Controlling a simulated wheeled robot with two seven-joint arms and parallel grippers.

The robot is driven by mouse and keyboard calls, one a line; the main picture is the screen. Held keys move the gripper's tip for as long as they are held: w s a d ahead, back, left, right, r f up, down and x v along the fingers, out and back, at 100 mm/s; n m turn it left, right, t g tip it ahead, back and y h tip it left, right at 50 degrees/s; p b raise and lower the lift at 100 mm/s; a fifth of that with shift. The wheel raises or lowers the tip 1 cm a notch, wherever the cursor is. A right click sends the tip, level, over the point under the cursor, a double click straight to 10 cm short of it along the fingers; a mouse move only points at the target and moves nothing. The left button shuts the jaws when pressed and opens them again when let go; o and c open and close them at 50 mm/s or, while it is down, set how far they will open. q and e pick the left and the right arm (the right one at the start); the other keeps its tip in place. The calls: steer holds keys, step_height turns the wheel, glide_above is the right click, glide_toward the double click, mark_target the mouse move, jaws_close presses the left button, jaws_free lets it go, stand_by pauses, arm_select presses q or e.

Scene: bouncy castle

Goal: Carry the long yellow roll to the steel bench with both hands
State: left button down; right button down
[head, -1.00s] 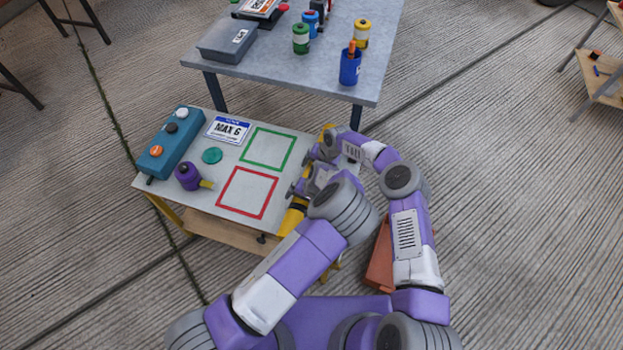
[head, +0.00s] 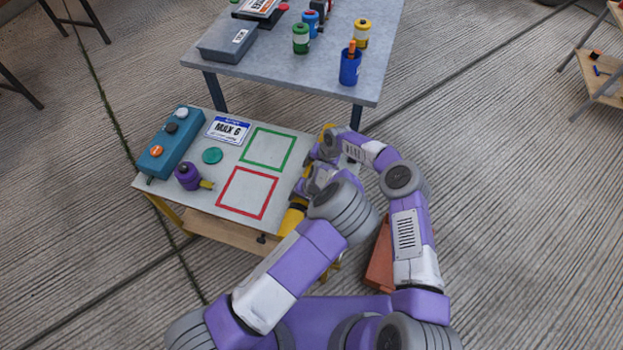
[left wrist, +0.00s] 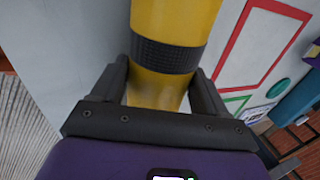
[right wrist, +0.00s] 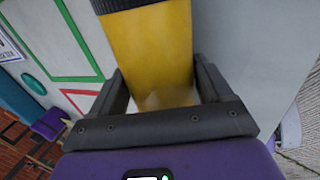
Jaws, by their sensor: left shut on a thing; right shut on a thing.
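The long yellow roll (head: 291,221) with dark bands runs along the right edge of the near table, partly hidden by my arms. My left gripper (head: 302,189) is shut on its nearer part; the left wrist view shows the yellow roll (left wrist: 170,35) and a black band between the fingers (left wrist: 155,92). My right gripper (head: 317,152) is shut on its farther part; the right wrist view shows the roll (right wrist: 152,50) between the fingers (right wrist: 160,95). I cannot tell whether the roll touches the tabletop. The grey steel bench (head: 280,70) stands beyond the near table.
The bench holds cans, a blue cup (head: 350,68) and a grey box (head: 228,40). Its front middle is clear.

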arm_select(q)
steer(key=shift+r, duration=0.2)
arm_select(e)
steer(key=shift+r, duration=0.2)
